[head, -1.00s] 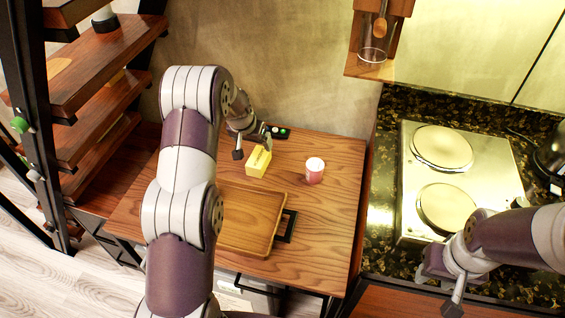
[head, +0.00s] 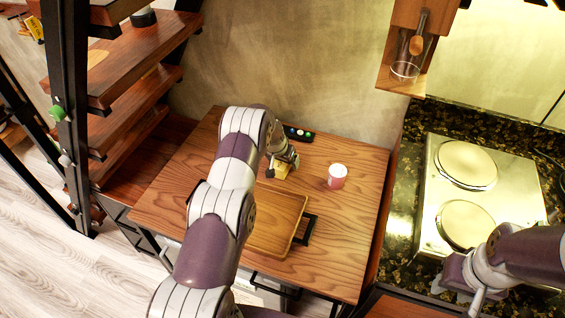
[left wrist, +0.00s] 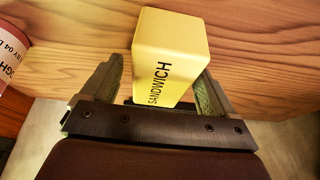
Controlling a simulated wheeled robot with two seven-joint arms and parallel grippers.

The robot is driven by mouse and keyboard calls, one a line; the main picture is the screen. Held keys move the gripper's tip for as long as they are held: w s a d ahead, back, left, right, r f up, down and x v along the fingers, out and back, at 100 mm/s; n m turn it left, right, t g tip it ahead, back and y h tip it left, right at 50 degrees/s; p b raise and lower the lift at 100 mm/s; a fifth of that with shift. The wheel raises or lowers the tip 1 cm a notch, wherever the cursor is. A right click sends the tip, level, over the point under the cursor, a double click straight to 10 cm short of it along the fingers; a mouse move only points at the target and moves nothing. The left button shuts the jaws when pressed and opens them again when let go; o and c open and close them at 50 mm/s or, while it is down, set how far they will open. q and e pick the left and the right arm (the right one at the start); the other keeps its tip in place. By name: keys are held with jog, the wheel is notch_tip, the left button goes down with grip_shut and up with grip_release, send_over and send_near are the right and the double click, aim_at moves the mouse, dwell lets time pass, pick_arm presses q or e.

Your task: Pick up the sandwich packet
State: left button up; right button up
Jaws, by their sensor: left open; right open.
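The sandwich packet is a yellow block (left wrist: 168,50) lettered "SANDWICH". In the left wrist view it sits between the two fingers of my left gripper (left wrist: 162,66), with a visible gap on the left side; on the right the finger is very near it. In the head view the packet (head: 282,174) stands on the wooden table, mostly hidden by my left gripper (head: 282,160). The left gripper is open around the packet. My right gripper (head: 457,294) is open and empty at the lower right, beside the hotplate.
A wooden tray (head: 262,232) lies just in front of the packet. A pink and white cup (head: 337,176) stands to its right. A steel hotplate (head: 432,200) is on the dark counter at right.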

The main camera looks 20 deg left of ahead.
pick_arm(q)
jog(key=shift+f+b, duration=0.3)
jog(key=shift+b, duration=0.15)
dwell(0.3)
jog(key=shift+c, duration=0.3)
jog(key=c, duration=1.1)
